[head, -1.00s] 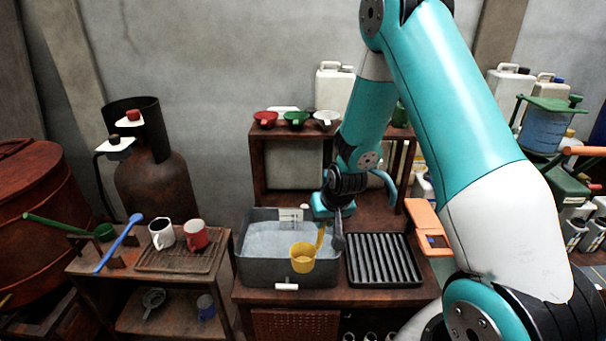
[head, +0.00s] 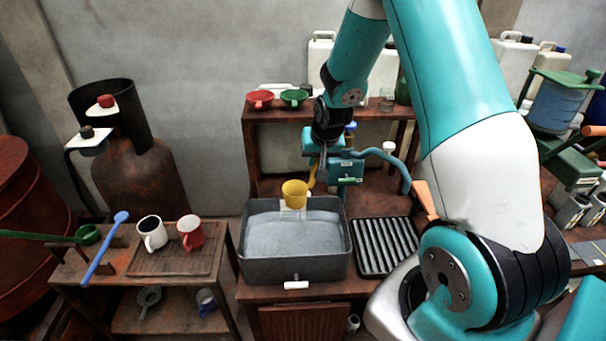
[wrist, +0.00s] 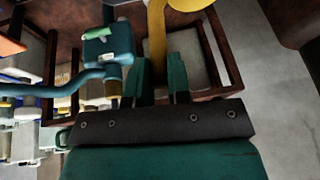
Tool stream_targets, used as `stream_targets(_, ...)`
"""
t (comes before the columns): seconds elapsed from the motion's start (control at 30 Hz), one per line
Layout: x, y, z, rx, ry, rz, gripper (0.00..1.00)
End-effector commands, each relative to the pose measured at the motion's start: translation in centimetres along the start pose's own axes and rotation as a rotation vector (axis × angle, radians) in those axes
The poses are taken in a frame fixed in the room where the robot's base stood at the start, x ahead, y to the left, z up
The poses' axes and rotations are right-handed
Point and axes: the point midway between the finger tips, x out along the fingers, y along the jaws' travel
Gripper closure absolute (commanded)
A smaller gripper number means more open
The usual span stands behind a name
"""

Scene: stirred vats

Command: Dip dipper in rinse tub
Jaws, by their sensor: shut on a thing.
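The dipper is a yellow cup (head: 294,194) with an upright yellow handle. My gripper (head: 316,170) is shut on the handle and holds the cup above the back part of the rinse tub. The rinse tub is a grey rectangular basin (head: 257,272) with greyish liquid (head: 296,238) in it, standing on a brown bench. The cup looks clear of the liquid. In the wrist view the yellow handle (wrist: 157,45) rises from between my green fingers (wrist: 160,78), and part of the cup (wrist: 189,4) is cut off at the top edge.
A black ribbed rack (head: 386,247) stands right of the tub. Behind is a shelf (head: 262,116) with red and green bowls. A low table on the left holds two mugs (head: 190,235), a blue ladle (head: 106,250) and a green ladle. A rusty gas cylinder (head: 140,180) stands behind it.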

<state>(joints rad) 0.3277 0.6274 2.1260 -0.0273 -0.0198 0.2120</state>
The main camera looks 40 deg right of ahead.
Motion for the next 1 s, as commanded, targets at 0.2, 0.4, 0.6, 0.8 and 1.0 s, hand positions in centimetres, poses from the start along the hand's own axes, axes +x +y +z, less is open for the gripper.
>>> stream_targets(0.2,3.3,0.4,1.4,0.0,0.001,0.0,1.0)
stream_targets(0.4,5.4,0.8,2.2,0.001,0.001,0.0,1.0)
stream_targets(0.6,6.6,0.8,2.8,0.001,0.001,0.0,1.0)
stream_targets(0.8,7.7,0.9,3.2,-0.001,0.001,0.0,1.0)
stream_targets(1.0,9.7,1.1,4.0,-0.001,0.001,-0.001,1.0)
